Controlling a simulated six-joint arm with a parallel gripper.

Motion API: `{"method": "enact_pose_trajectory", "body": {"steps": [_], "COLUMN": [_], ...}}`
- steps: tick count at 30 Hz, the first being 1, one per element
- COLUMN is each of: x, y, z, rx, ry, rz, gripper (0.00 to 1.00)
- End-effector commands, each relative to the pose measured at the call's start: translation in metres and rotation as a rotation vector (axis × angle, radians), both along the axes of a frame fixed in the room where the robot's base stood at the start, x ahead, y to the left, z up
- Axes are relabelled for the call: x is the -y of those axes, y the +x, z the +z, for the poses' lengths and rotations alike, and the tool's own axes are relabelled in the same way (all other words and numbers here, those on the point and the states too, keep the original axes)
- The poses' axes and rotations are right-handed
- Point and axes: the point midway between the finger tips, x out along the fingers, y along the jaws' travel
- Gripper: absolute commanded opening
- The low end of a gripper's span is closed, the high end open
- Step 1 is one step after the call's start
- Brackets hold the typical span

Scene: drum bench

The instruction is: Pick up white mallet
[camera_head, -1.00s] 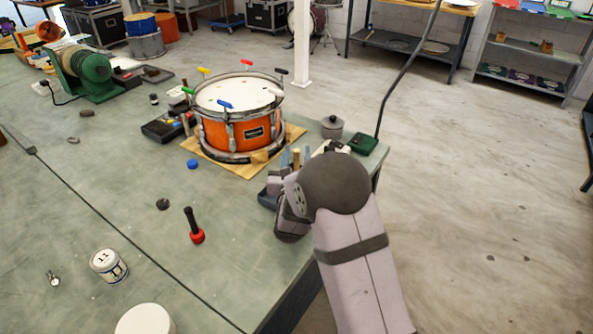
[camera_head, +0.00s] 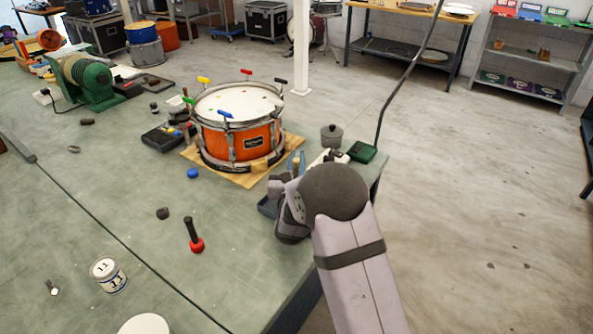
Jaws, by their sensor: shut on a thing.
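My gripper (camera_head: 277,186) is beside the right front of the drum, over a small blue tray (camera_head: 267,207) near the bench's right edge. My own wrist and round joint cover most of its fingers. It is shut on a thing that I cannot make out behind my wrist. No white mallet can be picked out with certainty. A pale shape (camera_head: 320,158) shows just beyond my wrist, partly hidden. A mallet with a black handle and red head (camera_head: 195,240) stands tilted on the bench, left of my gripper.
An orange drum (camera_head: 238,130) with coloured keys around its rim stands on a wooden board. A grey lidded pot (camera_head: 331,136) and a green box (camera_head: 362,152) are at the right edge. A labelled can (camera_head: 108,274) stands front left. The middle front is mostly clear.

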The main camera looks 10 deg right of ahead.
Motion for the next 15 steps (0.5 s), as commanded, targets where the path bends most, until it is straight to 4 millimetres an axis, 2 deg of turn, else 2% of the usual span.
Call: {"method": "enact_pose_trajectory", "body": {"steps": [7, 15], "x": [0.0, 0.0], "y": [0.0, 0.0], "z": [0.021, 0.065], "rx": [0.004, 0.005], "ry": [0.0, 0.001], "rz": [0.0, 0.0], "gripper": [0.0, 0.0]}}
